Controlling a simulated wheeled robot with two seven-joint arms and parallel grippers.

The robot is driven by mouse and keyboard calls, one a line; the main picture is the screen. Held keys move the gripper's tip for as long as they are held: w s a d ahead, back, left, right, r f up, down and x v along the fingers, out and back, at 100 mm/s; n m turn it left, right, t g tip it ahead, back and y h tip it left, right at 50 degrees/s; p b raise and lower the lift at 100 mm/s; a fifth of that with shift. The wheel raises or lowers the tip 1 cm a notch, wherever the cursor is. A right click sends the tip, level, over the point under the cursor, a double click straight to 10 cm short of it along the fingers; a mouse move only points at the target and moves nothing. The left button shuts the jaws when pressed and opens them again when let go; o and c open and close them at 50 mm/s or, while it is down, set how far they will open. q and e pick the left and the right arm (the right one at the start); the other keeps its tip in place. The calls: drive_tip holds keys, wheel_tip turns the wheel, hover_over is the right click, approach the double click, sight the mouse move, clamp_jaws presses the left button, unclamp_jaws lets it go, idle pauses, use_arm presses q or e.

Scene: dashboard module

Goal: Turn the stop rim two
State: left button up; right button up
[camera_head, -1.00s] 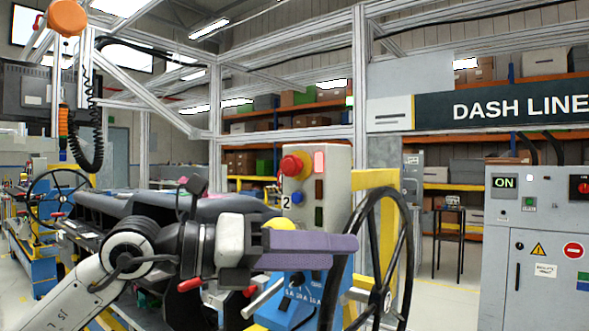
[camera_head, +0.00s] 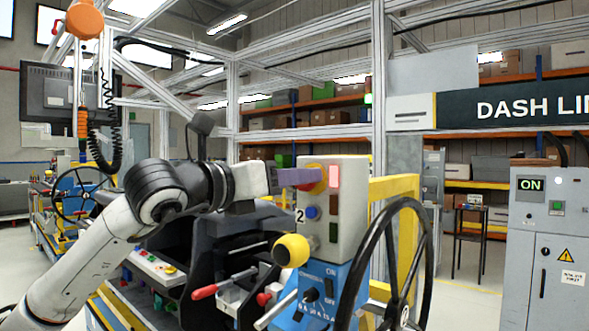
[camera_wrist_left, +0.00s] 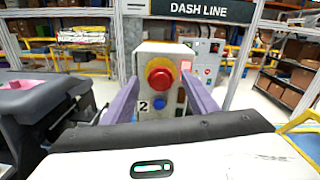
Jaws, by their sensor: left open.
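The stop button (camera_wrist_left: 159,74) is a red knob on a yellow rim, on the upper front of the grey control box (camera_wrist_left: 150,52) marked "2". In the head view the box (camera_head: 347,215) stands right of centre, and my gripper partly hides the stop button. My left gripper (camera_head: 306,178) reaches in from the left with its purple fingers at the height of the button. In the left wrist view the gripper (camera_wrist_left: 161,82) is open, with one finger on each side of the red knob. Whether the fingers touch it, I cannot tell. My right gripper is not in view.
A blue button (camera_head: 312,213) sits below the stop, and a pink-red square (camera_head: 334,177) beside it. A yellow ball knob (camera_head: 291,250) stands below on the blue panel (camera_head: 318,290). A black handwheel (camera_head: 385,265) is at the front right. The dark dashboard (camera_head: 225,240) lies under my arm.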

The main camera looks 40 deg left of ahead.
use_arm(q)
drive_tip(key=shift+w, duration=0.5)
drive_tip(key=shift+c, duration=0.4)
drive_tip(key=c, duration=1)
drive_tip(key=m+b, duration=0.1)
drive_tip(key=m, duration=0.2)
drive_tip(key=shift+d, duration=0.1)
drive_tip(key=shift+m, duration=2)
